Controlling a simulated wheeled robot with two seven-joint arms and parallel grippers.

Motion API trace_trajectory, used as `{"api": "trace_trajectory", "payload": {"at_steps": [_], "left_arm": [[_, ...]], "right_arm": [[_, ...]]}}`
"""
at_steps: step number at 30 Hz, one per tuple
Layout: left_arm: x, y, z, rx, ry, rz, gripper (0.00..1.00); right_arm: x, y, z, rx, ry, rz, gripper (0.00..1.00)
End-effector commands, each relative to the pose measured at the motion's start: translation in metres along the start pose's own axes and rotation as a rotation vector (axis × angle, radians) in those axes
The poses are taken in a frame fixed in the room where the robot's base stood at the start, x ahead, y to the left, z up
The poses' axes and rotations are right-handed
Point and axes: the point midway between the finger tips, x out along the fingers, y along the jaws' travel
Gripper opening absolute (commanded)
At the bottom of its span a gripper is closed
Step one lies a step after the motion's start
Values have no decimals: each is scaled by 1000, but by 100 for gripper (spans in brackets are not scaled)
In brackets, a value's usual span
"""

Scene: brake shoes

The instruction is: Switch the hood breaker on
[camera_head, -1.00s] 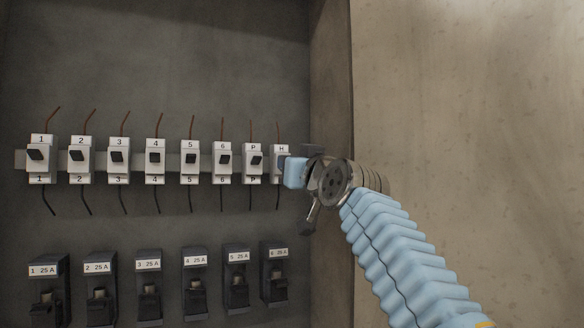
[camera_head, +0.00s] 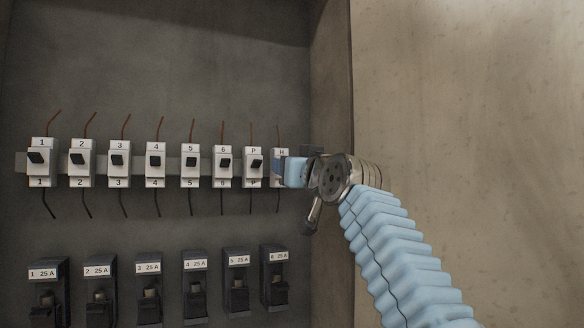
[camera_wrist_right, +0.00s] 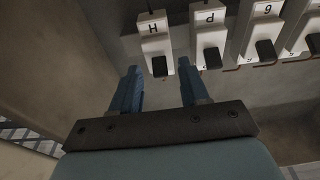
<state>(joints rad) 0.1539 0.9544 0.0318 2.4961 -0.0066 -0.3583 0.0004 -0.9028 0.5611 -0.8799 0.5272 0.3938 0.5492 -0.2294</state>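The hood breaker is the white module marked H (camera_head: 275,180) at the right end of the top row, mostly hidden behind my right gripper in the head view. In the right wrist view, the H breaker (camera_wrist_right: 151,28) and its black toggle (camera_wrist_right: 160,66) show upside down. My right gripper (camera_wrist_right: 159,68) is open, with its two blue fingers apart. The toggle appears in the gap between the fingertips; contact cannot be told. In the head view my right gripper (camera_head: 281,171) reaches the H breaker from the right. My left gripper is not in view.
Breaker P (camera_head: 252,165) stands close beside H, with several numbered breakers further left. A lower row of black 25 A units (camera_head: 274,275) sits below. The cabinet's side wall (camera_head: 331,80) is close on the right, by my wrist.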

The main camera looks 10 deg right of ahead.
Motion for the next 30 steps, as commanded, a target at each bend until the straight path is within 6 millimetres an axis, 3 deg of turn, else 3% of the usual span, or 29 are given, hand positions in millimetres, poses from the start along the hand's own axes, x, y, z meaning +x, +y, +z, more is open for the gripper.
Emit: {"api": "trace_trajectory", "payload": {"at_steps": [8, 11, 21, 25, 30], "left_arm": [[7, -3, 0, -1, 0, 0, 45], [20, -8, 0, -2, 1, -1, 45], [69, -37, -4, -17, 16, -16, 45], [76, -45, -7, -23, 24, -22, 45], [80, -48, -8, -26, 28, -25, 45]], "right_arm": [[-7, 0, 2, 1, 3, 0, 45], [-22, 0, 5, 2, 4, -2, 45], [-103, -1, 7, 2, 4, -4, 45], [-124, -1, 4, 1, 3, -3, 45], [-137, 0, 1, 0, 1, -1, 45]]}}
